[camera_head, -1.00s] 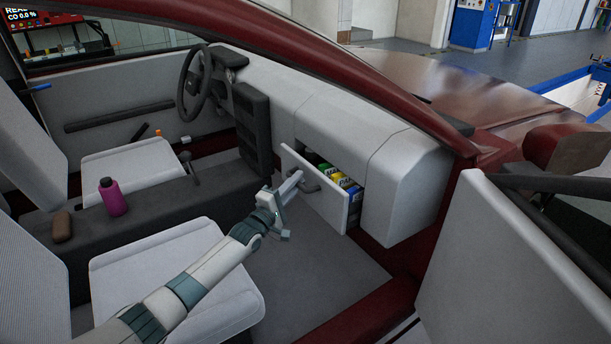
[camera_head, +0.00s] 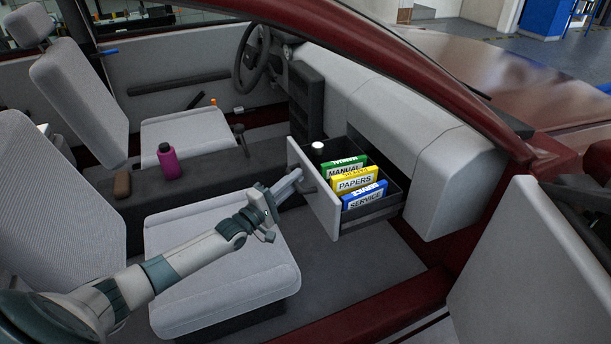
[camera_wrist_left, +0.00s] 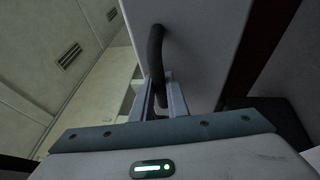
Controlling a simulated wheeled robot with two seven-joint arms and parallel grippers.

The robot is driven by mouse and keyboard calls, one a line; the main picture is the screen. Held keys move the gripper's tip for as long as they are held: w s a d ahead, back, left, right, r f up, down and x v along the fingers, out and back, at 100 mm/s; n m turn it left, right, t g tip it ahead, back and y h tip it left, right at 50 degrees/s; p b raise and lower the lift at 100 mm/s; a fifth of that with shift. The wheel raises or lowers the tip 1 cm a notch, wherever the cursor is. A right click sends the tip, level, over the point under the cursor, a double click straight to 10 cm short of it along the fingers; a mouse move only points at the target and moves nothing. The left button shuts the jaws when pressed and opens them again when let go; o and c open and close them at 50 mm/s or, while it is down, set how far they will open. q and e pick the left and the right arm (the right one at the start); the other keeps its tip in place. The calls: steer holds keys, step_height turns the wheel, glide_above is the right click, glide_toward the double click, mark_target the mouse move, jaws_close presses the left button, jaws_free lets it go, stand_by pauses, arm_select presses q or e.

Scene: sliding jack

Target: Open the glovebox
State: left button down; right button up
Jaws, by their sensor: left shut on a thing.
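The glovebox is a drawer in the pale dashboard, and it stands well out with its contents showing. Its light front panel (camera_head: 322,205) faces the passenger seat. A dark curved handle (camera_wrist_left: 156,55) is on that panel. My left gripper (camera_head: 298,178) is at the panel, its fingers (camera_wrist_left: 160,97) shut on the handle in the left wrist view. Inside the drawer are a green manual (camera_head: 345,165), a yellow papers folder (camera_head: 355,181), a blue service book (camera_head: 364,195) and a small white-capped item (camera_head: 318,148). My right gripper is not in view.
The passenger seat (camera_head: 225,262) is under my left arm. A magenta bottle (camera_head: 167,162) and a brown object (camera_head: 122,184) stand on the centre console. The open door (camera_head: 530,270) is at the right. The footwell floor (camera_head: 385,265) below the drawer is clear.

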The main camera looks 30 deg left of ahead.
arm_select(q)
steer(key=shift+s+a, duration=0.3)
steer(key=shift+s, duration=0.1)
steer(key=c, duration=2)
jaws_free()
